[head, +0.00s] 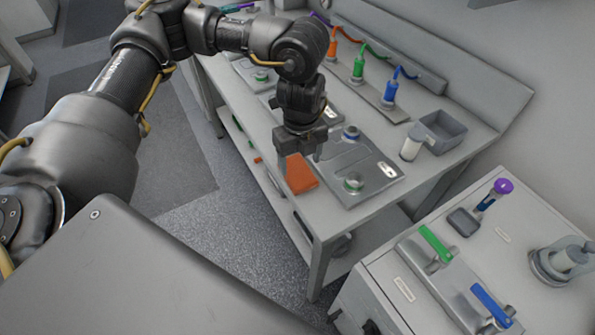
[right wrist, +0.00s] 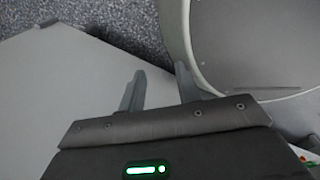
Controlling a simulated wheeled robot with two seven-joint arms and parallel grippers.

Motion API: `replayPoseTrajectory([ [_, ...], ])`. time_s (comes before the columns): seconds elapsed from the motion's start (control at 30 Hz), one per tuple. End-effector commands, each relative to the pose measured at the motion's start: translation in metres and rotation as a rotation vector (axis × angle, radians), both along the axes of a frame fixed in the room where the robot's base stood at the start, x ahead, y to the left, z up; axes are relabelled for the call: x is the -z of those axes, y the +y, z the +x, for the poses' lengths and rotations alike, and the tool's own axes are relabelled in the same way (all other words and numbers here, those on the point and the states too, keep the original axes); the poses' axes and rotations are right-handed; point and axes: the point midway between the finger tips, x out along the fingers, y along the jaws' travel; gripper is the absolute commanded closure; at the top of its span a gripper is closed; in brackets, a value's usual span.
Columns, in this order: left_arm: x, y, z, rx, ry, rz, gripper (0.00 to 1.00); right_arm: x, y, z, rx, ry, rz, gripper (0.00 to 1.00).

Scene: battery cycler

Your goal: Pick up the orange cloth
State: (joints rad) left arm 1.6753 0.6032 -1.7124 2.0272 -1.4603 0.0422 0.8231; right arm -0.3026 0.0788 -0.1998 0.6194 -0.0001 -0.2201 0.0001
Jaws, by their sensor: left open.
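The orange cloth (head: 301,174) lies folded at the front edge of the grey bench, beside a flat grey plate with round fittings. My left gripper (head: 302,152) is directly above and behind the cloth in the head view, pointing down, with its jaws open. Whether the fingertips touch the cloth I cannot tell. My right gripper (right wrist: 158,88) shows only in the right wrist view, its two fingers apart with nothing between them.
The grey plate (head: 375,180) lies right of the cloth. A white cylinder (head: 411,145) and a grey bin (head: 441,130) stand further right. Orange, green and blue handled tools (head: 358,68) stand at the back. A cabinet (head: 405,290) with coloured handles is at the lower right.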

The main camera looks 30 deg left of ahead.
Motion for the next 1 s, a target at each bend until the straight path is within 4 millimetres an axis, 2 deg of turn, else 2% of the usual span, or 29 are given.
replayPoseTrajectory([
  [0.17, 0.005, 0.001, 0.0, -0.001, 0.001, -0.001, 0.31, -0.002, -0.001, 0.001, -0.001, -0.001, -0.001, 0.67],
  [0.5, 0.049, 0.003, 0.002, -0.002, 0.001, -0.001, 0.31, -0.01, -0.003, 0.002, -0.002, -0.003, -0.004, 0.67],
  [0.77, 0.053, 0.003, 0.003, 0.0, -0.001, -0.001, 0.31, -0.01, -0.003, 0.003, -0.002, -0.004, -0.003, 0.67],
  [0.87, 0.053, 0.003, 0.003, 0.0, -0.001, -0.001, 0.4, -0.01, -0.003, 0.003, -0.002, -0.004, -0.003, 0.67],
  [1.0, 0.053, 0.003, 0.003, 0.0, -0.001, -0.001, 0.58, -0.01, -0.002, 0.003, -0.001, -0.004, -0.002, 0.67],
])
